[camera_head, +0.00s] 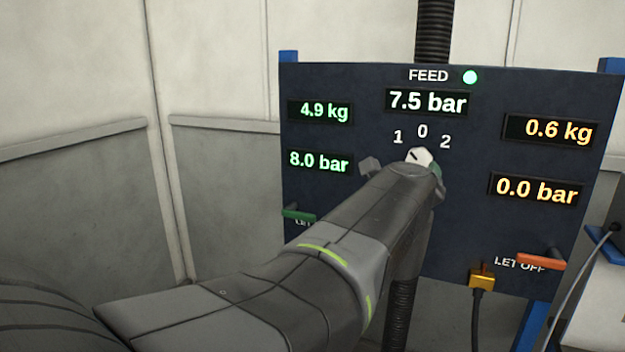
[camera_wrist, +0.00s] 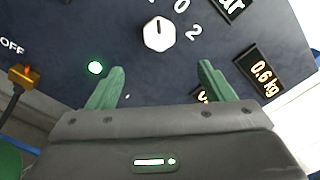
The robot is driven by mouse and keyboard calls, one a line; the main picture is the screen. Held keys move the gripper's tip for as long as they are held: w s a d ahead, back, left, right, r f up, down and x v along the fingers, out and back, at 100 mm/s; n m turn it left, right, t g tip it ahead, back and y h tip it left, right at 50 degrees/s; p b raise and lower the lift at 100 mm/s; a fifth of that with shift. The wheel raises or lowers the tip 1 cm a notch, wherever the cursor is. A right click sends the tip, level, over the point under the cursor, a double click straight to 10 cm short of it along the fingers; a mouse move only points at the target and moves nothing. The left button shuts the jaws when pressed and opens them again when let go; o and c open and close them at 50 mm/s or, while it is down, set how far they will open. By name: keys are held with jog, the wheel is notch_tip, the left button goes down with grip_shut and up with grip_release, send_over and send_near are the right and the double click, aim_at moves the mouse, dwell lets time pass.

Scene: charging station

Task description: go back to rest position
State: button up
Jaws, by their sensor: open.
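My gripper shows in the wrist view (camera_wrist: 160,72) with its two green fingers wide apart and nothing between them. A white selector knob (camera_wrist: 158,35) sits on the panel beyond the fingertips, apart from them. Its dark mark points toward the 1 side. In the head view the knob (camera_head: 420,156) peeks out above the end of my arm. My arm reaches from the lower left up to the panel there, and its fingers are mostly hidden.
The dark panel (camera_head: 330,78) reads FEED 7.5 bar, with a lit green lamp (camera_head: 470,77). Left displays read 4.9 kg and 8.0 bar; right ones read 0.6 kg and 0.0 bar. An orange handle (camera_head: 541,261) and yellow plug (camera_head: 482,281) sit at lower right. Space left of the panel is clear.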

aim_at(420, 163)
jog(key=b+x, duration=0.1)
jog(key=x, duration=1.2)
jog(key=shift+w+d, duration=0.15)
jog(key=shift+w, duration=0.15)
jog(key=shift+s, duration=0.1)
